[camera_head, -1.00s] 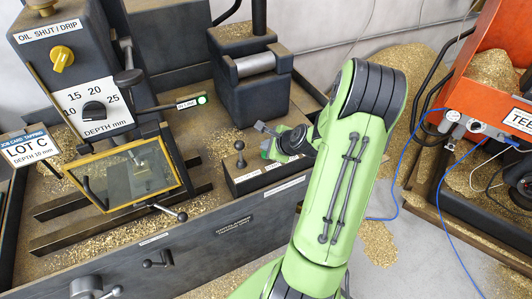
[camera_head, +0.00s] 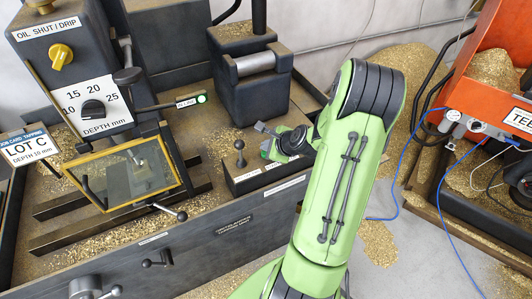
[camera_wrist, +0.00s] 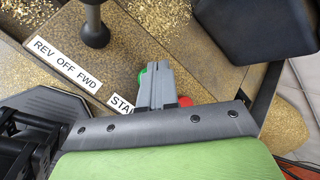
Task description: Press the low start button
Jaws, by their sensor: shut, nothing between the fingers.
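The green start button (camera_wrist: 142,79) shows in the wrist view beside a partly covered label that begins "STA" (camera_wrist: 121,104). My gripper's fingers hide much of the button. A red button (camera_wrist: 185,101) shows just right of the fingers, also partly hidden. My gripper (camera_wrist: 155,72) is shut and empty, its fingertips over or beside the green button; I cannot tell whether they touch it. In the head view my gripper (camera_head: 261,128) is above the low control box (camera_head: 270,176), and the buttons are hidden behind my arm.
A yellow-framed guard (camera_head: 130,175) is further left. A dark block with a roller (camera_head: 250,75) stands behind. An orange machine (camera_head: 485,105) is at right.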

